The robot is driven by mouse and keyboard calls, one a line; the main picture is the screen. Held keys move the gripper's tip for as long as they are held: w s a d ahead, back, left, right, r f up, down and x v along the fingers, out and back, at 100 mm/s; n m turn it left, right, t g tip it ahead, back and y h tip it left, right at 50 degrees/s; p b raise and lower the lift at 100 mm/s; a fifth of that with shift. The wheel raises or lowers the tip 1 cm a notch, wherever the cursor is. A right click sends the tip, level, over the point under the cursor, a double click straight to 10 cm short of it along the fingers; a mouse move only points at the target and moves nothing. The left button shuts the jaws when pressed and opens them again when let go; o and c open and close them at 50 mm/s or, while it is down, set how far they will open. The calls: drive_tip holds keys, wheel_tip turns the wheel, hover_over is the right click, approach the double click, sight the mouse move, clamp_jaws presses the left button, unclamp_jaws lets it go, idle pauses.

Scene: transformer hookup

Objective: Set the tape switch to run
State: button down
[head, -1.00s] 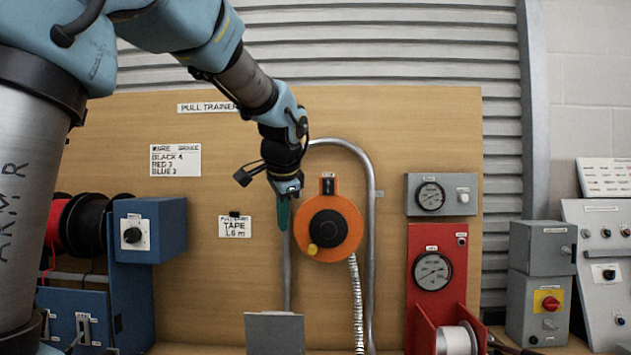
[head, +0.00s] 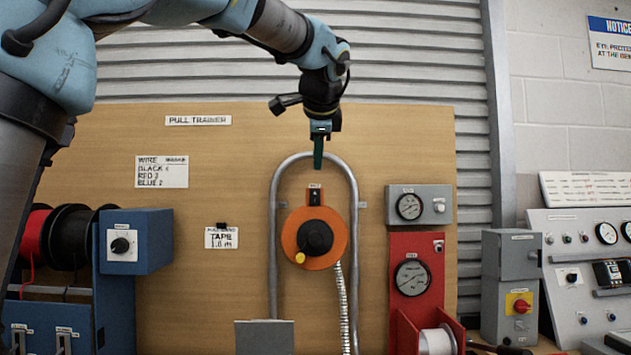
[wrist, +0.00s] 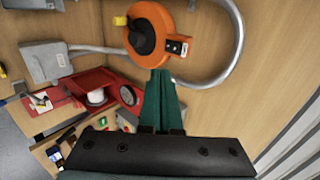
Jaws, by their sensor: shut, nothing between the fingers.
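The tape switch is a small black switch (head: 315,197) with a label above it, on top of the round orange tape reel (head: 329,257) on the wooden board. The reel has a black hub and a yellow knob. In the wrist view the switch (wrist: 175,47) shows a light part on its black face. I cannot read its positions. My gripper (head: 318,166) points down with green fingers, shut and empty, a little above the switch in the head view. In the wrist view the fingertips (wrist: 161,72) overlap the reel's lower edge near the switch. I cannot tell whether they touch.
A bent grey conduit (head: 276,230) arches around the reel. A grey gauge box (head: 418,205) and a red gauge panel (head: 402,310) stand to the right. A blue box with a dial (head: 150,243) is at left. The board between the blue box and the conduit is mostly clear.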

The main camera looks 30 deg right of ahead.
drive_tip(key=p, duration=0.4)
approach(315, 195)
wheel_tip(315, 195, down, 4)
drive_tip(key=w, duration=0.1)
drive_tip(key=w+d+p, duration=0.1)
drive_tip(key=w, duration=0.1)
drive_tip(key=shift+d+r, duration=0.2)
drive_tip(key=shift+d, duration=0.05)
drive_tip(key=shift+w+d+f+p, duration=0.1)
drive_tip(key=shift+w+d+p, duration=0.2)
drive_tip(key=shift+w, duration=0.2)
